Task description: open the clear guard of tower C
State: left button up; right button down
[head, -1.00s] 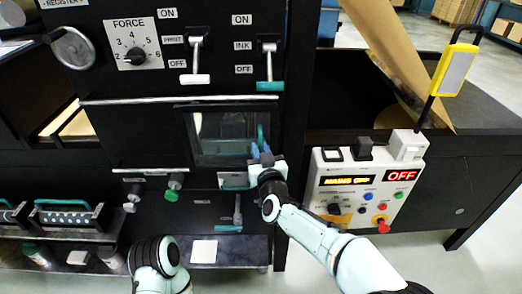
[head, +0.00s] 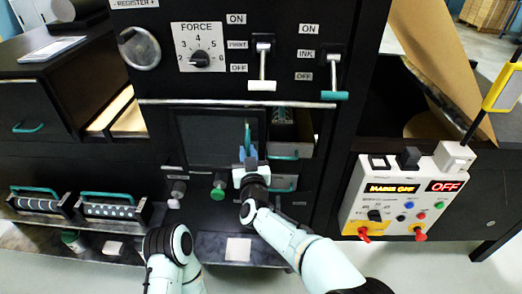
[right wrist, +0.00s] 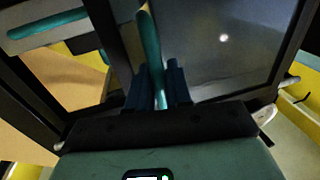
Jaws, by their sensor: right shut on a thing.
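The clear guard (head: 205,138) is a dark-framed see-through panel on the front of the black press tower. It stands to the left of an opening that shows part of the tower's inside. The guard's upright teal handle (head: 247,133) is near its right edge. My right gripper (head: 248,156) is shut on this handle; in the right wrist view the blue fingers sit on both sides of the teal bar (right wrist: 150,55). I see no letter that marks the tower. My left gripper is out of view; an arm link of mine stands at the bottom.
Inside the opening a teal-ended roller (head: 283,116) shows. The print lever (head: 262,68) and ink lever (head: 333,78) hang above. A green knob (head: 218,187) is below the guard. The control box (head: 405,197) at right reads OFF.

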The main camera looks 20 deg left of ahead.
aim_at(222, 143)
jog(key=a+p, duration=0.1)
jog(key=a, duration=0.1)
jog(key=s+a+p, duration=0.1)
jog(key=a, duration=0.1)
jog(key=s+a+p, duration=0.1)
jog(key=a, duration=0.2)
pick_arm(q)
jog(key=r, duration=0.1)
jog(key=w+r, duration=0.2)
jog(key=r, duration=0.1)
pick_arm(e)
jog(key=c, duration=1.2)
grip_release()
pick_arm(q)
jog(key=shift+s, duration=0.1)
pick_arm(e)
jog(key=shift+s, duration=0.1)
